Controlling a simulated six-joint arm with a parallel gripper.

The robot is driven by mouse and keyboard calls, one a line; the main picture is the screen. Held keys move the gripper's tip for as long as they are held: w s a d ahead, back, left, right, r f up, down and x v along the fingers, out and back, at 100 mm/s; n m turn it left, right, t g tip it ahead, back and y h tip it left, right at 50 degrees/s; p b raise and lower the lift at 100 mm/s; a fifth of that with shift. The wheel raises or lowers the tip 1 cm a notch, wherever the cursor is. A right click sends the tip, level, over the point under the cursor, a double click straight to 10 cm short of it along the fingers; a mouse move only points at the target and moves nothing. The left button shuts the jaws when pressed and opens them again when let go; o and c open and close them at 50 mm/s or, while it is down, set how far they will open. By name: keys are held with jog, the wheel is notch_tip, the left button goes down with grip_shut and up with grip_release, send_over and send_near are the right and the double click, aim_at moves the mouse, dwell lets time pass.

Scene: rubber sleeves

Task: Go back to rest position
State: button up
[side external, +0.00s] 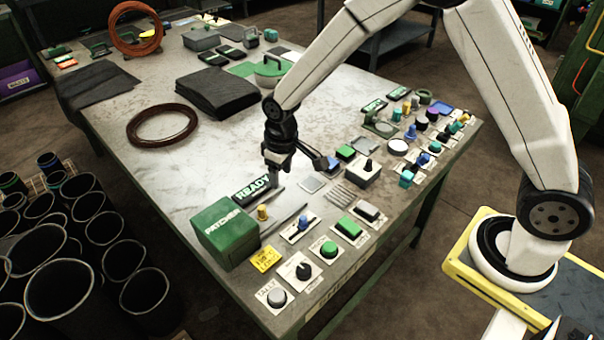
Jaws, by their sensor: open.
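My gripper (274,178) hangs from my white arm over the middle of the worktable (195,170), pointing down. Its jaws are small and dark in this view, open, and I see nothing held between them. It is just behind the black "READY" sign (253,189), close above the table surface. I cannot tell whether the fingertips touch anything. A green box marked "PATCHER" (225,232) stands to the lower left of my gripper.
Several buttons and switches line the near edge, including a green button (329,248). A lever box (363,173) and more small controls stand to the right. A folded black cloth (218,92) and a brown ring (163,125) lie behind. Black sleeves (60,290) stand at left.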

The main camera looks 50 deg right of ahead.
jog(key=s+d+r+m+t, duration=0.1)
jog(key=s+d+r, duration=0.2)
jog(key=s, duration=0.5)
jog(key=s+d+r+m, duration=0.2)
jog(key=s+d, duration=0.3)
jog(key=s, duration=0.3)
jog(key=shift+s+d+r+t, duration=0.35)
jog(key=shift+r+t, duration=0.05)
jog(key=shift+r, duration=0.4)
